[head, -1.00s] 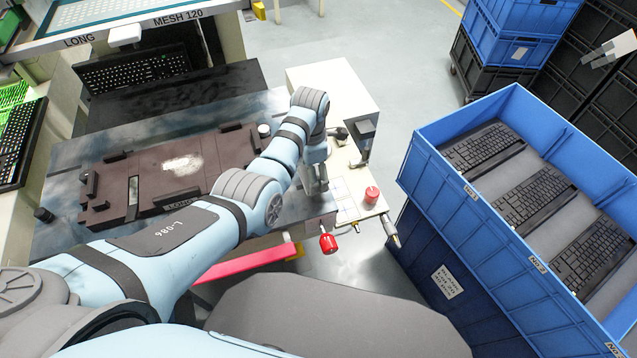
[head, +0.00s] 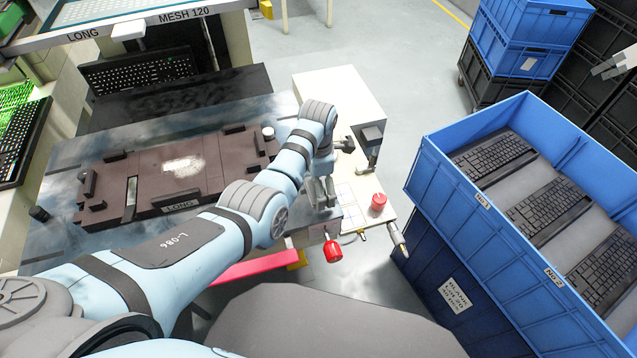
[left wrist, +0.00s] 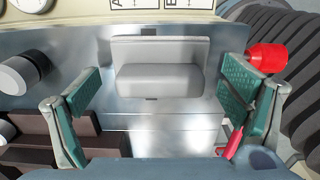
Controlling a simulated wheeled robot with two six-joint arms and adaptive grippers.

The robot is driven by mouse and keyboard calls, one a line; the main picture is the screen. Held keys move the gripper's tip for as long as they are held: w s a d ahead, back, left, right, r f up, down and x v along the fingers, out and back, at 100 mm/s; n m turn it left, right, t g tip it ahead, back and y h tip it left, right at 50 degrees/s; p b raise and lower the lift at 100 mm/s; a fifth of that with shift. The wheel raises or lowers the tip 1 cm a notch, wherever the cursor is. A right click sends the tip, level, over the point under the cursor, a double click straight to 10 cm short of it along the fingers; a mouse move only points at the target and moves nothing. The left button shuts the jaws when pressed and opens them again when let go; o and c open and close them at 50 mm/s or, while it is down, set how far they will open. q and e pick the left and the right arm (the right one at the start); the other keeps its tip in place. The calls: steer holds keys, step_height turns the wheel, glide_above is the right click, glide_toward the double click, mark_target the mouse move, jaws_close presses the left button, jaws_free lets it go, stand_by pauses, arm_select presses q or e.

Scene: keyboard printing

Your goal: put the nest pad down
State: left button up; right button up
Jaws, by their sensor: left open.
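The task's nest pad is not marked by name, and I cannot tell for sure which part it is. A small grey block (left wrist: 160,80) lies on the bright metal surface in the left wrist view, between my spread fingers and apart from both. My left gripper (head: 322,192) is open at the table's right end; its green-padded fingers show in the left wrist view (left wrist: 168,97). A brown nest plate (head: 215,175) marked LONG lies flat on the dark table to the left of the gripper.
A red button (head: 379,202) and a red knob (head: 333,251) are close to the gripper's right and front. A blue crate (head: 440,165) with several keyboards stands at the right. The metal table (head: 60,225) has bare room around the brown plate.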

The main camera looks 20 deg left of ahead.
arm_select(q)
steer(key=shift+r, duration=0.1)
step_height(320, 180, up, 12)
steer(key=p, duration=0.2)
steer(key=shift+p, duration=0.35)
steer(key=shift+r, duration=0.1)
